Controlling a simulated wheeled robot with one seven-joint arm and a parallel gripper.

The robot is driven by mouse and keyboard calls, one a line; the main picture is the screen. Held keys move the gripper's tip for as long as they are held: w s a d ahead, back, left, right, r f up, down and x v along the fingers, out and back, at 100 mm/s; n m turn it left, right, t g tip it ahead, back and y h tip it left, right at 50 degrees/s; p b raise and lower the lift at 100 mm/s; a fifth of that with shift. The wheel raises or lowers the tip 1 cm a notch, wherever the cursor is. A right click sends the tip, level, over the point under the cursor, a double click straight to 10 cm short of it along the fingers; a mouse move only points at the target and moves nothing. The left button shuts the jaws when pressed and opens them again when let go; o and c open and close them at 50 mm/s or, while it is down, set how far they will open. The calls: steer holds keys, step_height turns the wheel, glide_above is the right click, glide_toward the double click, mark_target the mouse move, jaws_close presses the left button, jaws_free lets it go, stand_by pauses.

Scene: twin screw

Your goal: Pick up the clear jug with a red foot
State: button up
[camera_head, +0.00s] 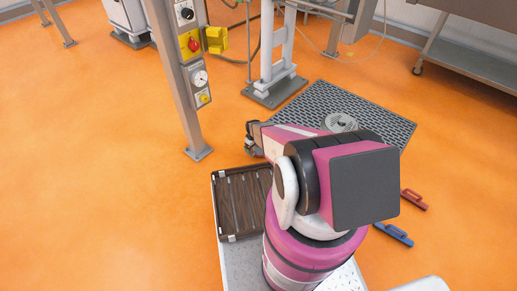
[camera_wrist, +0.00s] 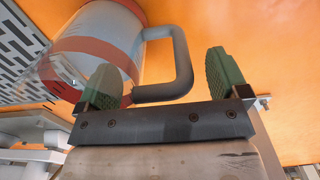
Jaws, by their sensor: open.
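The jug (camera_wrist: 95,38) shows at the upper left of the wrist view, with a see-through greyish body, red bands and a grey handle (camera_wrist: 182,62). It appears tilted in this view. My gripper (camera_wrist: 160,78) is open, with a green-padded finger on each side of the handle in the picture. The left finger overlaps the jug's body. No grip on the handle is visible, and I cannot tell how deep it lies between the fingers. In the head view my gripper (camera_head: 254,138) is small beyond my arm, and the jug cannot be made out there.
A dark floor grate (camera_head: 325,100) lies beyond my arm. A post with a control panel (camera_head: 190,75) stands at left, and a grey stand (camera_head: 277,75) behind. A brown slatted tray (camera_head: 243,203) is beside my arm. Red (camera_head: 413,199) and blue (camera_head: 394,234) handled items lie at right.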

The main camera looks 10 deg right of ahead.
steer(key=shift+f, duration=0.55)
steer(key=shift+r, duration=0.1)
steer(key=c, duration=1.5)
steer(key=shift+r, duration=0.1)
steer(key=shift+c, duration=0.2)
